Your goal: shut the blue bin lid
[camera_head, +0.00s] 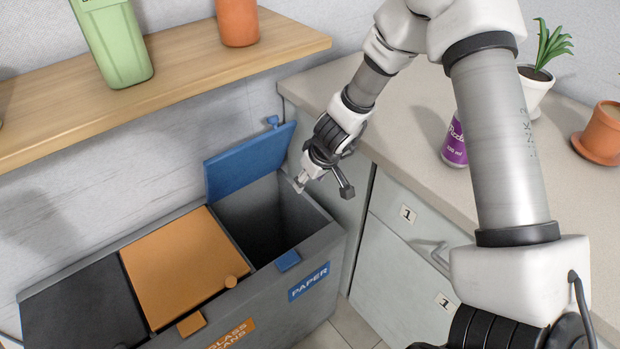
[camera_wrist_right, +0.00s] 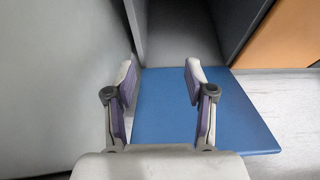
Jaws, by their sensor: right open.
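The blue bin lid (camera_head: 249,160) stands raised at the back of the right compartment of the grey bin unit (camera_head: 318,257), which has a blue label reading PAPER. The compartment below it is open and dark inside. My right gripper (camera_head: 299,184) is beside the lid's right edge, above the compartment's right rim. In the right wrist view my right gripper (camera_wrist_right: 160,75) is open with nothing between its fingers, and the blue lid (camera_wrist_right: 205,108) shows beyond and between them. I cannot tell whether a finger touches the lid. My left gripper is not in view.
The orange lid (camera_head: 180,265) and a black lid (camera_head: 85,310) beside it lie shut. A wooden shelf (camera_head: 190,70) with a green container (camera_head: 115,40) overhangs the left side. The grey cabinet counter (camera_head: 415,130) stands close right of the bin, with a purple can (camera_head: 455,145) on it.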

